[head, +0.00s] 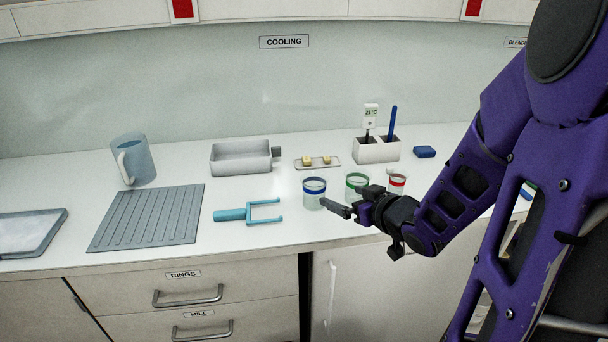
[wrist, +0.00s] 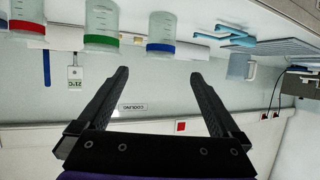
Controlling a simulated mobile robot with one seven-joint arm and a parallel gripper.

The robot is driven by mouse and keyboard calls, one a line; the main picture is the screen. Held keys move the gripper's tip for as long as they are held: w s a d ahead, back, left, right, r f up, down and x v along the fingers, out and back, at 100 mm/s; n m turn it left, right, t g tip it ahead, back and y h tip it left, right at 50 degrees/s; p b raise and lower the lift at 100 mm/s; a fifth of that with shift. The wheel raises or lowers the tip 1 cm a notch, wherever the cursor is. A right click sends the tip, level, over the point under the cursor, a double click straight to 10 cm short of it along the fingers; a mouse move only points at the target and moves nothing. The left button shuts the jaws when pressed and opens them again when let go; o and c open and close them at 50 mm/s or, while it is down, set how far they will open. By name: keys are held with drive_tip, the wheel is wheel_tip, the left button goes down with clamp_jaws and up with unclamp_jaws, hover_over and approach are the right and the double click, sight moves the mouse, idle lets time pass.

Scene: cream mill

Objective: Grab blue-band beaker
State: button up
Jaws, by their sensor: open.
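The blue-band beaker (head: 314,195) is clear, with a blue ring near its rim, and stands upright on the white counter. In the wrist view, which is upside down, the blue-band beaker (wrist: 161,30) is at the top middle. My gripper (head: 344,200) is open and empty, just right of the beaker and close to it in the head view. In the wrist view the two fingers of my gripper (wrist: 159,76) are spread apart, with the beaker beyond their tips and nothing between them.
A green-band beaker (head: 357,183) and a red-band beaker (head: 397,184) stand to the right, partly behind my gripper. A teal fork tool (head: 235,214) lies left. Behind are a small tray with yellowish pieces (head: 303,163), a grey pan (head: 240,157) and a white holder (head: 376,151).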

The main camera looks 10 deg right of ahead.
sight(320, 189)
drive_tip(key=b+x, duration=0.2)
drive_tip(key=x, duration=0.7)
drive_tip(key=shift+w+f, duration=0.1)
drive_tip(key=shift+b+x, duration=0.6)
drive_tip(key=shift+x, duration=2.1)
drive_tip(key=c, duration=1.4)
